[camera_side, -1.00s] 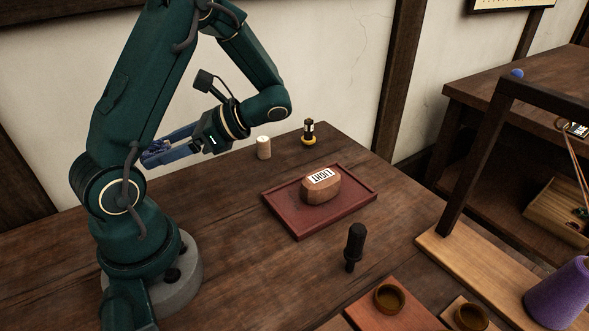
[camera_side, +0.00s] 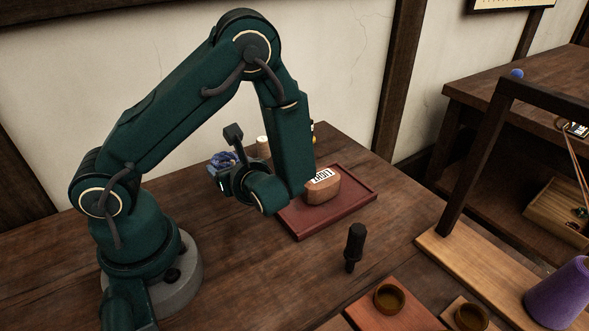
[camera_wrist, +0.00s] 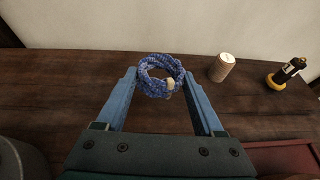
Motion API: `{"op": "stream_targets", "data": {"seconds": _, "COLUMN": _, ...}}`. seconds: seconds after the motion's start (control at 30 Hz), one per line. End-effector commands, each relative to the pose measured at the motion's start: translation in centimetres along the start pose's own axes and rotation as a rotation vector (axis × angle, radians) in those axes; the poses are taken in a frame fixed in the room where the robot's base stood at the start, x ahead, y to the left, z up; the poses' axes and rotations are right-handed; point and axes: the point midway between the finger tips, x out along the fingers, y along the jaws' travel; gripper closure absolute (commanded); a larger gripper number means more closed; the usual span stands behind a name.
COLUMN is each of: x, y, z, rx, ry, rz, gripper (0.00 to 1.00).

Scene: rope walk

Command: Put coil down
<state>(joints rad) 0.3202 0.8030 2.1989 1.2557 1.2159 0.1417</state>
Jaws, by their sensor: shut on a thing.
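The coil (camera_wrist: 161,76) is a ring of blue rope with a small pale tag or wrap on it. My gripper (camera_wrist: 163,84) is shut on the coil, with its two blue fingers on either side of it in the wrist view. In the side view the coil (camera_side: 222,160) shows at the far side of my gripper (camera_side: 228,166), beyond the arm. Whether the coil touches the table is not clear.
A pale cylinder (camera_wrist: 222,67) and a black-and-yellow item (camera_wrist: 287,74) stand right of the coil. A red tray (camera_side: 350,206) holds a brown block labelled TIGHT (camera_side: 322,188). A black peg (camera_side: 354,247) stands in front. The table left of the coil looks clear.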

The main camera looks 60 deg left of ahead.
Motion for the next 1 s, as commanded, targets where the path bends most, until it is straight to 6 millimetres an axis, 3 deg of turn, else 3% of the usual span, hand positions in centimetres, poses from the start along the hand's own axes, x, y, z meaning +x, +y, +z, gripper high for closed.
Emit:
{"op": "stream_targets", "data": {"seconds": 0.5, "x": 1.6, "y": 0.1, "z": -3.8, "rx": 0.002, "ry": -0.002, "rz": 0.002, "gripper": 0.85}}
{"op": "stream_targets", "data": {"seconds": 0.97, "x": 1.8, "y": 0.1, "z": -4.3, "rx": -0.001, "ry": -0.001, "rz": 0.002, "gripper": 0.85}}
{"op": "stream_targets", "data": {"seconds": 1.0, "x": 1.8, "y": 0.1, "z": -4.4, "rx": -0.001, "ry": -0.001, "rz": 0.001, "gripper": 0.23}}
